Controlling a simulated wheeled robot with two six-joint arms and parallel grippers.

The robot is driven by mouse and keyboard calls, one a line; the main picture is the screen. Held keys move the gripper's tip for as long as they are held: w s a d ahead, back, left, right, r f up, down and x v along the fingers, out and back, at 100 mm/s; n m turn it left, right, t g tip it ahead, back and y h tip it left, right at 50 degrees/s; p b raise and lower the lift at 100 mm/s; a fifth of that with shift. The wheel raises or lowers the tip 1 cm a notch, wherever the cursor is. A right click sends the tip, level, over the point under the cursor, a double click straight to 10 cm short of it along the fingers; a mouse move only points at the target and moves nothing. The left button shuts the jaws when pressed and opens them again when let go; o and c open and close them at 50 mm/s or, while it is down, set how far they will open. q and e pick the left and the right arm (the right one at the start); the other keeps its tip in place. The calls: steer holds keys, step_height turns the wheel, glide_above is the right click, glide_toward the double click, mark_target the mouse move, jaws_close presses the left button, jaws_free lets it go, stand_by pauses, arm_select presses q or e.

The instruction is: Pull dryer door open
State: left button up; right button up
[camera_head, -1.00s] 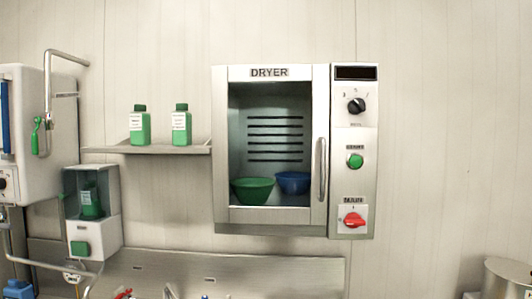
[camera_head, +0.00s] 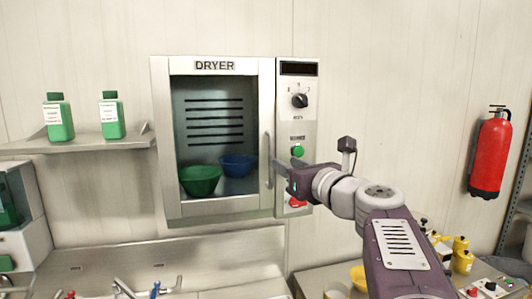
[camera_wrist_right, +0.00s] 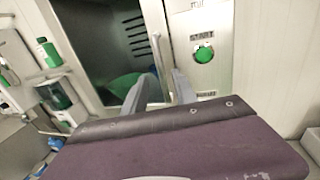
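The dryer (camera_head: 213,212) is mounted on the wall, and its glass-fronted door looks shut. The vertical metal door handle (camera_head: 267,155) is on the door's right side; it also shows in the wrist view (camera_wrist_right: 156,52). My right gripper (camera_head: 279,176) is at the lower part of the handle, in front of the control panel. In the wrist view its two grey fingers (camera_wrist_right: 161,92) are spread apart, with the handle's lower end near the gap. I cannot tell whether they touch it. My left gripper is not in view.
A green bowl (camera_head: 201,181) and a blue bowl (camera_head: 237,165) sit inside the dryer. A green button (camera_head: 298,151) and a partly hidden red knob (camera_head: 297,202) are beside the gripper. A shelf (camera_head: 85,144) with green bottles is left; a fire extinguisher (camera_head: 489,155) hangs right.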

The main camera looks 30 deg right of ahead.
steer(key=p, duration=0.2)
glide_above(271, 185)
steer(key=shift+w+d+f, duration=0.25)
steer(key=shift+w+f, duration=0.05)
steer(key=shift+a, duration=0.1)
steer(key=shift+a, duration=0.1)
steer(key=c, duration=0.4)
jaws_close()
stand_by(0.7)
